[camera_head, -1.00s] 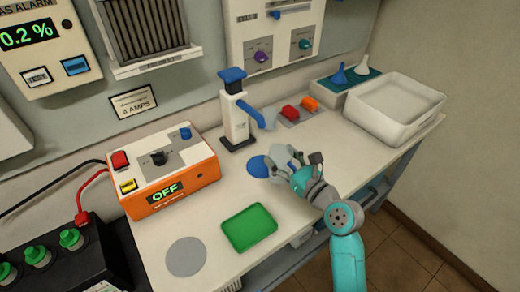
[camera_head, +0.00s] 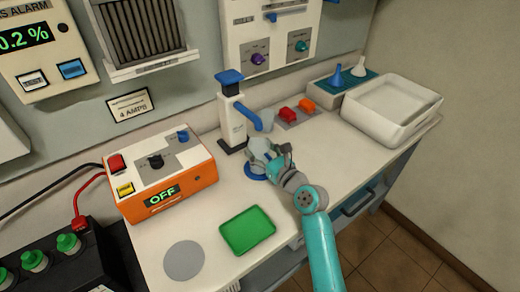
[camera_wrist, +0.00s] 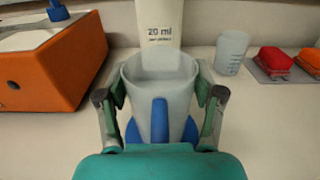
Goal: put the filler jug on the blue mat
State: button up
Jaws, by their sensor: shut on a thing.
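The filler jug (camera_wrist: 160,75) is a pale translucent cup with a blue handle (camera_wrist: 160,120), upright in the wrist view. My gripper (camera_wrist: 160,98) is shut on it, one finger on each side. In the head view, the jug (camera_head: 260,146) and my gripper (camera_head: 270,158) are in front of the white dispenser. The round blue mat (camera_head: 252,172) is partly hidden under them. Its blue edge (camera_wrist: 191,132) shows on both sides of the jug's base in the wrist view. The jug is over the mat; I cannot tell whether its base touches it.
The white dispenser (camera_head: 232,125) with a blue top stands close behind the jug. A small translucent beaker (camera_wrist: 231,52) stands to its right. An orange box (camera_head: 165,178) is left, a green tray (camera_head: 247,230) in front, a white bin (camera_head: 392,108) at right.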

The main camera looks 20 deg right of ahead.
jog(key=shift+f, duration=0.15)
jog(key=o, duration=1.3)
jog(key=shift+c, duration=0.2)
jog(key=shift+s+d, duration=0.1)
jog(key=shift+s, duration=0.1)
jog(key=v, duration=1.1)
jog(key=shift+s, duration=0.3)
jog(key=shift+d, duration=0.1)
